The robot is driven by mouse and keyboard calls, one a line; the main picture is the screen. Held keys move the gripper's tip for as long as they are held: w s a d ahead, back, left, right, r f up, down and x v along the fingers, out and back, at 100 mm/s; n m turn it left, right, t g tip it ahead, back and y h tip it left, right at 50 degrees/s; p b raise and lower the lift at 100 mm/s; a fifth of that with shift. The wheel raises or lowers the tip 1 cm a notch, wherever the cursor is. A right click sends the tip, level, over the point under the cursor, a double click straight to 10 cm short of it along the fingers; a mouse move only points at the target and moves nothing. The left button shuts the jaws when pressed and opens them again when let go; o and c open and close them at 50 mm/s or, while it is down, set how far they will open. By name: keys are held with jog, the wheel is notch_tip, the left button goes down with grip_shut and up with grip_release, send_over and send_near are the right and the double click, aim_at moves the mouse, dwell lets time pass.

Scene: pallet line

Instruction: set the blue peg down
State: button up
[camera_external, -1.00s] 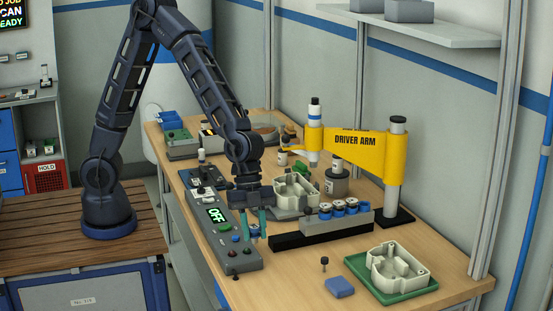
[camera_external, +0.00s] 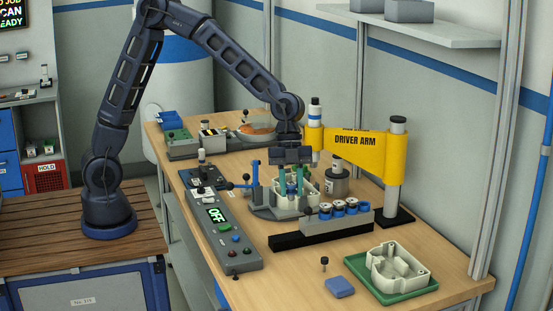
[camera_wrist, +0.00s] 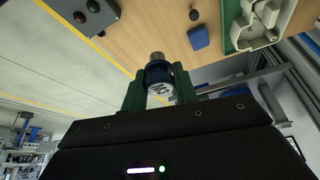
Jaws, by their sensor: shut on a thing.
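My gripper (camera_external: 291,187) is over the pale housing in the grey fixture (camera_external: 266,211), with its green fingers pointing down. In the wrist view my gripper (camera_wrist: 158,95) is shut on the blue peg (camera_wrist: 156,75), a short blue cylinder with a metal end and a pale, dark-marked face. In the external view the fingers mostly hide the peg. The pale housing (camera_external: 309,188) shows beside the fingers. Whether the peg touches the housing cannot be told.
A grey rack (camera_external: 340,225) with several blue-ringed parts stands in front of the fixture. The yellow driver arm (camera_external: 355,145) is close on the right. A control panel (camera_external: 222,232) lies left. A green tray (camera_external: 405,291) with another housing and a blue block (camera_external: 339,287) are at front right.

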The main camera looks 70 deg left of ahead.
jog(key=shift+w+a+f, duration=0.1)
jog(key=shift+w+a, duration=0.2)
jog(key=shift+w, duration=0.1)
notch_tip(320, 180, down, 20)
jog(key=shift+w+a+r, duration=0.1)
dwell(0.4)
jog(key=o, duration=0.9)
jog(key=shift+o, duration=0.3)
